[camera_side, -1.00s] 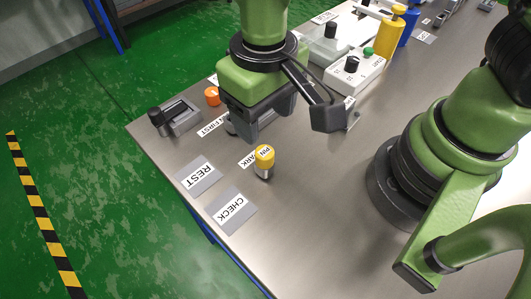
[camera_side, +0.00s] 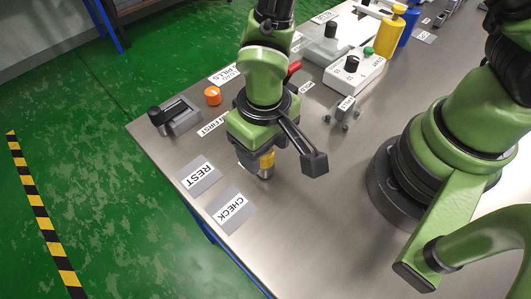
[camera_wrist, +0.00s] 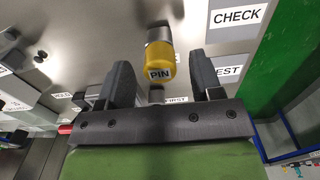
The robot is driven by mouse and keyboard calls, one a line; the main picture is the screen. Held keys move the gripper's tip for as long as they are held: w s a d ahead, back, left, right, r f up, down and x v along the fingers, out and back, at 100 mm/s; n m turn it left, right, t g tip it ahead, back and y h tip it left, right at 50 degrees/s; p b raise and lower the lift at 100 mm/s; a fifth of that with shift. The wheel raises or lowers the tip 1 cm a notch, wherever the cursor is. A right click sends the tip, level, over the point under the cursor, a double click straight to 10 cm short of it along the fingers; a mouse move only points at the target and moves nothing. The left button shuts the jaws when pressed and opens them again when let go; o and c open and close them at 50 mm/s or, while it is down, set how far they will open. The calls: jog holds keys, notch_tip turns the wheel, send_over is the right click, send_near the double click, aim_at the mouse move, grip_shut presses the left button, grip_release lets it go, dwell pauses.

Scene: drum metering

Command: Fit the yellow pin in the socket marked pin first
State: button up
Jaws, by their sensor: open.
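The yellow pin (camera_side: 266,161) has a yellow cap and a metal lower part and stands upright on the table. In the wrist view, its cap (camera_wrist: 160,60) reads PIN and lies between my fingers. My gripper (camera_wrist: 160,66) is open, one finger on each side of the pin, with visible gaps. In the side view, my gripper (camera_side: 254,161) is low at the pin and covers part of it.
The REST plate (camera_side: 199,175) and CHECK plate (camera_side: 232,210) lie near the table edge. A lever unit (camera_side: 182,117) and an orange knob (camera_side: 213,96) stand at the left. A dial box (camera_side: 354,71) and a red handle (camera_side: 293,68) are beyond my gripper. The front table is clear.

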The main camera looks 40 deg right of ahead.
jog(key=shift+f, duration=0.55)
dwell(0.6)
grip_shut()
jog(key=shift+r, duration=0.1)
jog(key=shift+r, duration=2.9)
jog(key=shift+r, duration=0.1)
jog(key=shift+r, duration=1.9)
jog(key=shift+w, duration=0.1)
